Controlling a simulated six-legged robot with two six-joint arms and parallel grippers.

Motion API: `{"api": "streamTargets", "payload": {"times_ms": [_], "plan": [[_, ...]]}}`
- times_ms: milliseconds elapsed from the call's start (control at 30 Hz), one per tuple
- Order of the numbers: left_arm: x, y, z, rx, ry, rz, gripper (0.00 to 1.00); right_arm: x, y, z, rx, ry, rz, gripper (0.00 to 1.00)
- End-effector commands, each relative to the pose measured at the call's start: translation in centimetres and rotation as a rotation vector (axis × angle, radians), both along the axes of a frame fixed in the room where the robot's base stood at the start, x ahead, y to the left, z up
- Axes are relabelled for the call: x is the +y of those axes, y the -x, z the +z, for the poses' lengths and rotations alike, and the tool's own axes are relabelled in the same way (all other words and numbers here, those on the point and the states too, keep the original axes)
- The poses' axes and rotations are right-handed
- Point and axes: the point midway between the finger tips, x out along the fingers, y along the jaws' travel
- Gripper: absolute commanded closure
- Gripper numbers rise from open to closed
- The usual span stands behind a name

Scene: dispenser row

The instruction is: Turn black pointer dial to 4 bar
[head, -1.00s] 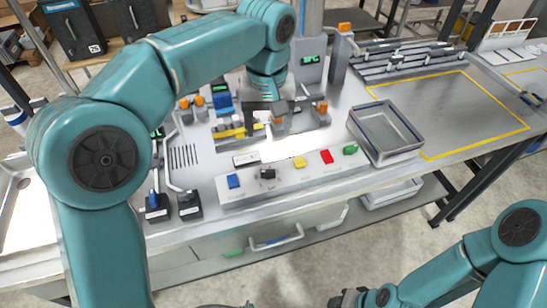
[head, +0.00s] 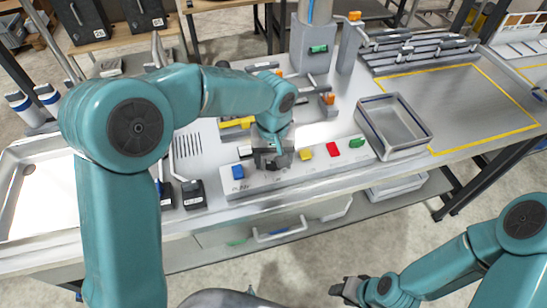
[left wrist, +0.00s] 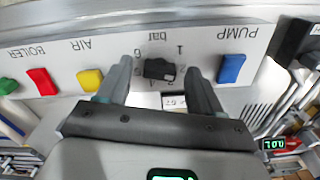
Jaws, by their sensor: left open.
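The black pointer dial (left wrist: 160,70) sits on the grey-white control panel (left wrist: 110,54), under the word "bar", with numbers such as 6 and 1 around it. The left wrist view shows the panel upside down. Which way the pointer faces I cannot tell. My left gripper (head: 271,165) is open, its two fingers on either side of the dial with gaps visible between fingers and dial. In the head view the gripper hides the dial. My right gripper (head: 343,290) hangs low in front of the bench, small and dark; its jaws are unclear.
A blue button (left wrist: 231,68) is close beside one finger. Yellow (left wrist: 90,80), red (left wrist: 42,82) and green (left wrist: 8,86) buttons line the other side. A metal tray (head: 428,138) stands right of the panel. The yellow-outlined bench area is clear.

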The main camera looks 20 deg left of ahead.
Motion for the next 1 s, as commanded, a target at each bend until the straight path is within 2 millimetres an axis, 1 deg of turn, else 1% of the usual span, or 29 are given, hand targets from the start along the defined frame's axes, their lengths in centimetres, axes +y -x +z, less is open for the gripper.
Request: {"api": "streamTargets", "payload": {"times_ms": [133,367,400,467,500,533,767,1000], "plan": [[-0.01,-0.14,-0.73,0.0,0.001,0.0,0.34,0.01,-0.01,0.07,0.0,0.0,0.0,0.57],[-0.01,-0.18,-0.76,-0.001,0.001,0.0,0.34,0.0,-0.01,0.05,0.0,0.0,0.0,0.57],[0.0,-0.18,-0.76,-0.001,0.001,0.0,0.47,0.0,-0.01,0.05,0.0,0.0,0.0,0.57],[0.0,-0.18,-0.75,-0.001,0.001,0.0,0.67,0.0,-0.01,0.05,0.0,0.0,0.0,0.57],[0.0,-0.19,-0.75,-0.001,0.001,0.0,0.8,0.0,-0.01,0.05,0.0,0.0,0.0,0.57],[0.01,-0.2,-0.75,-0.001,0.001,0.0,0.89,0.0,-0.01,0.05,0.0,0.0,0.0,0.57],[0.03,-0.24,-0.76,-0.003,0.0,-0.01,0.9,0.0,-0.01,0.01,0.0,0.0,0.0,0.57],[0.05,-0.29,-0.78,-0.005,-0.001,-0.095,0.9,0.0,-0.01,-0.16,0.0,0.0,0.0,0.57]]}}
